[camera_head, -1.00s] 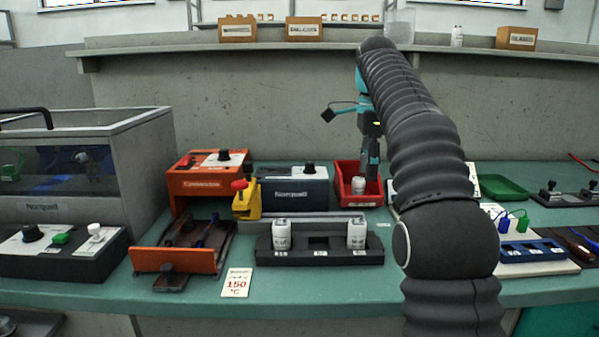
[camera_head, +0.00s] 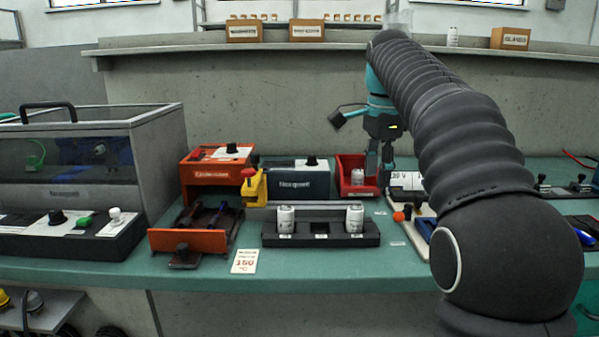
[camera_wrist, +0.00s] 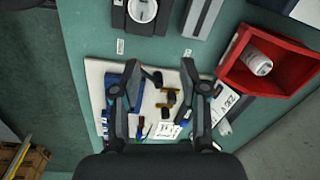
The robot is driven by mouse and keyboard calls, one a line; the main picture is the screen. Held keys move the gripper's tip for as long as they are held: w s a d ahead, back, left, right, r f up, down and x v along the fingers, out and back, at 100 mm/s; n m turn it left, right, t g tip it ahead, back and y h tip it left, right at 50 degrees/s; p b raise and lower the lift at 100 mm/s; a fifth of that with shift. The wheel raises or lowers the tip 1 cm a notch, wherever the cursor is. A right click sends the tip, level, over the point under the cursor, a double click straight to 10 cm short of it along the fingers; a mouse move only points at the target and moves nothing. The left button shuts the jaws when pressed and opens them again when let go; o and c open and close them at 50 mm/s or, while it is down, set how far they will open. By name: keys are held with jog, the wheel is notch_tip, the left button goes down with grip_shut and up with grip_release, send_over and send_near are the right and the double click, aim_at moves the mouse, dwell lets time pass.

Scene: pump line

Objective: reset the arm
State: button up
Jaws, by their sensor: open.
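My gripper (camera_head: 380,172) is in the air over the bench, just right of the red bin. In the wrist view my gripper (camera_wrist: 170,82) is open, with its two fingers apart and nothing between them. Below the fingers is a pale board (camera_wrist: 95,75) with blue and dark parts on it. My arm covers much of the right side of the head view.
A red bin (camera_head: 344,168) holds a white bottle (camera_head: 357,176); the bin also shows in the wrist view (camera_wrist: 237,75). A black rack (camera_head: 321,236) holds two white bottles. An orange box (camera_head: 212,172) and a large grey-lidded case (camera_head: 160,150) stand left.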

jog(key=s+f+n, duration=0.2)
jog(key=s, duration=0.2)
jog(key=s+f+n+t, duration=0.1)
jog(key=s+f+n, duration=0.1)
jog(key=s, duration=0.3)
jog(key=s+f+n+t, duration=0.1)
jog(key=s+f+n, duration=0.1)
jog(key=s, duration=0.3)
jog(key=shift+s+n, duration=0.25)
jog(key=shift+n, duration=0.55)
jog(key=s+f+n+t, duration=0.2)
jog(key=s+f+n, duration=0.5)
jog(key=s+f, duration=0.7)
jog(key=shift+s+f+t, duration=0.15)
jog(key=shift+f+t, duration=0.15)
jog(key=shift+f, duration=0.6)
jog(key=shift+d, duration=0.1)
